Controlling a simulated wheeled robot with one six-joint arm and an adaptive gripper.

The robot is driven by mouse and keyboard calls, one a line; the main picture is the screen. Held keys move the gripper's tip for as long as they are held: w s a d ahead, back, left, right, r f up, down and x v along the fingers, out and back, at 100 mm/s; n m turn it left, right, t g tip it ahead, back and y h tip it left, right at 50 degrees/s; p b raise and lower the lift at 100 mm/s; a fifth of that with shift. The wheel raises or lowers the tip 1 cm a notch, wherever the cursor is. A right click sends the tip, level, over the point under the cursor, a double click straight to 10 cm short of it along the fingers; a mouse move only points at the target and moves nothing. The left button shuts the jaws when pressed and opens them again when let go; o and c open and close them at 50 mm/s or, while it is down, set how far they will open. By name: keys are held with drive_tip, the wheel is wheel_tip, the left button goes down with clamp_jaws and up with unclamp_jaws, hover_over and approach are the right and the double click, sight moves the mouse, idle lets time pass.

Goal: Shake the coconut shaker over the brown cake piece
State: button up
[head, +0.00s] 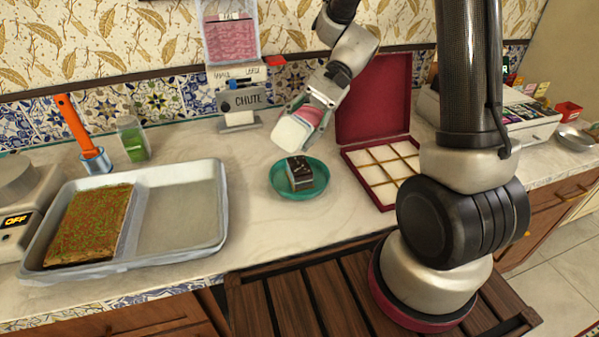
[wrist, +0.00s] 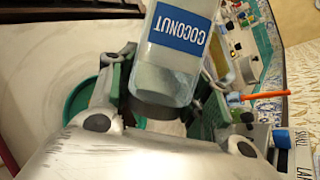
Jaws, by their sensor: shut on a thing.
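The coconut shaker (wrist: 180,55), a clear container with a blue label and white filling, is in the wrist view. Its label reads upside down and its dark end sits between my fingers. My gripper (wrist: 162,102) is shut on it. In the head view my gripper (head: 303,112) is above and close to the brown cake piece (head: 300,173). The shaker is hard to tell from the white gripper parts there. The cake piece has a dark top with pale flecks and stands on a teal dish (head: 283,189). The dish (wrist: 80,103) is partly hidden in the wrist view.
A metal tray (head: 188,247) with a green-flecked slab (head: 90,222) lies left. A green-filled jar (head: 132,138) and orange-handled brush (head: 78,125) stand behind it. The chute device (head: 240,100) is at the back. An open red box (head: 372,100) stands right of the dish.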

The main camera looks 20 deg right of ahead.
wheel_tip(320, 180, down, 2)
drive_tip(key=shift+f, duration=0.2)
drive_tip(key=shift+r, duration=0.1)
drive_tip(key=r+n+t+h, duration=0.1)
drive_tip(key=t, duration=0.1)
drive_tip(key=shift+r+t+h, duration=0.1)
drive_tip(key=shift+t+h, duration=0.2)
drive_tip(key=shift+r+t+h, duration=0.15)
drive_tip(key=shift+t+h, duration=0.25)
drive_tip(key=shift+t, duration=0.2)
drive_tip(key=r+n+t+h, duration=0.1)
drive_tip(key=t, duration=0.1)
drive_tip(key=shift+s+a+r+t+h, duration=0.1)
drive_tip(key=shift+t+h, duration=0.2)
drive_tip(key=shift+r+t+h, duration=0.1)
drive_tip(key=shift+t+h, duration=0.2)
drive_tip(key=shift+t, duration=0.1)
